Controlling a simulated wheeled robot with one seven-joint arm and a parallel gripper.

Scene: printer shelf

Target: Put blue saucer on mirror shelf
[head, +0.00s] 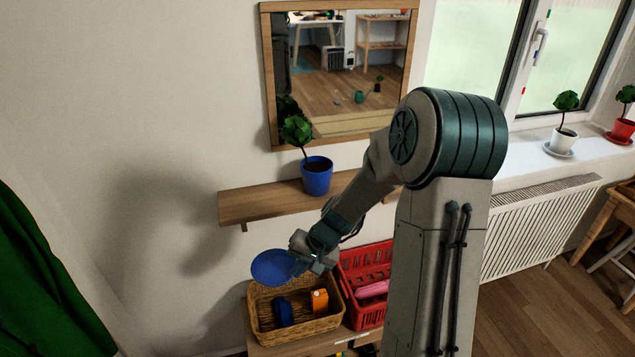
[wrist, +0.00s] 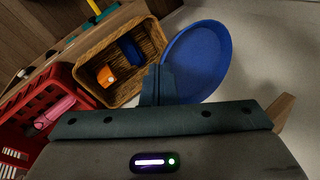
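The blue saucer (head: 272,267) is held at its edge by my gripper (head: 303,259), above the wicker basket and below the shelf in the head view. In the wrist view the saucer (wrist: 203,58) extends up and right from the closed fingers (wrist: 158,84). The wooden mirror shelf (head: 255,203) is on the wall under the framed mirror (head: 345,75). A blue pot with a small plant (head: 317,176) stands on the shelf. My arm hides the shelf's right part.
The wicker basket (head: 257,316) holds a blue and an orange item. A red crate (head: 352,280) with a pink item stands beside it. The shelf left of the pot is bare. A radiator (head: 540,225) and windowsill with potted plants are at right.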

